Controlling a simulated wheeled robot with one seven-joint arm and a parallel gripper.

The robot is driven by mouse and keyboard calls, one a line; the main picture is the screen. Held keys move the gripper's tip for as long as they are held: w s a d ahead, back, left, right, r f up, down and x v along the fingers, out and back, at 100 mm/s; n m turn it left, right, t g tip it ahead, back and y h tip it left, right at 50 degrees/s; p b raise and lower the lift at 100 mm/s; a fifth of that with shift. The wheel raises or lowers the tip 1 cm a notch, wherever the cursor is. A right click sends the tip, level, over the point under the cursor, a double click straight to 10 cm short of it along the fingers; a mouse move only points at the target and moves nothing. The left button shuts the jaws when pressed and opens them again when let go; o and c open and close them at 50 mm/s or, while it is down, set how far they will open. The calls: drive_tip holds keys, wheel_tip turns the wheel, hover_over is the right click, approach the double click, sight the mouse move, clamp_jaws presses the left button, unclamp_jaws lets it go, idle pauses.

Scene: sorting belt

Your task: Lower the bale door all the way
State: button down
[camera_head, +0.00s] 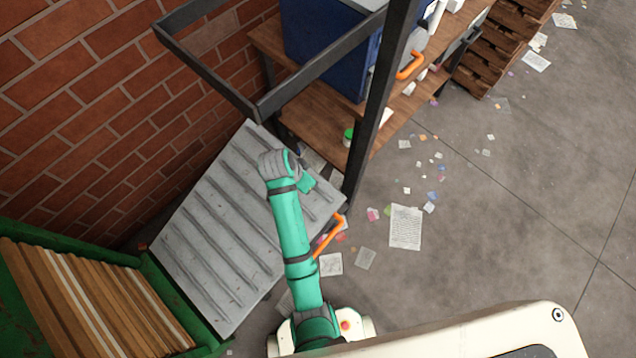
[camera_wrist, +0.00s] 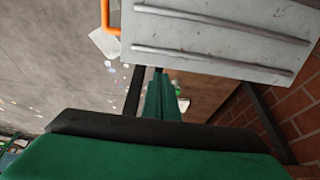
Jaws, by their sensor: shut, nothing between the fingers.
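The bale door (camera_head: 215,240) is a grey ribbed metal panel that sticks out from the green baler (camera_head: 150,275) at the lower left. It is swung out from the opening; its exact tilt is hard to tell. An orange handle (camera_head: 330,238) is on its right edge. My arm reaches across the door from below, its wrist over the far part. In the wrist view, the door (camera_wrist: 215,45) fills the top, with the handle (camera_wrist: 106,15) at the upper left. My gripper (camera_wrist: 159,75) is shut and empty, tips near the panel's lower edge; contact is unclear.
Brown bales or boards fill the baler. A brick wall (camera_head: 90,110) runs along the left. A dark steel frame (camera_head: 380,90) and a wooden shelf (camera_head: 325,137) with a blue bin (camera_head: 325,40) stand beyond the door. The right-hand floor is open, with scattered papers (camera_head: 405,227).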

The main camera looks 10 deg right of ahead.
sight(321, 185)
drive_tip(key=x, duration=1.4)
drive_tip(key=shift+a, duration=0.1)
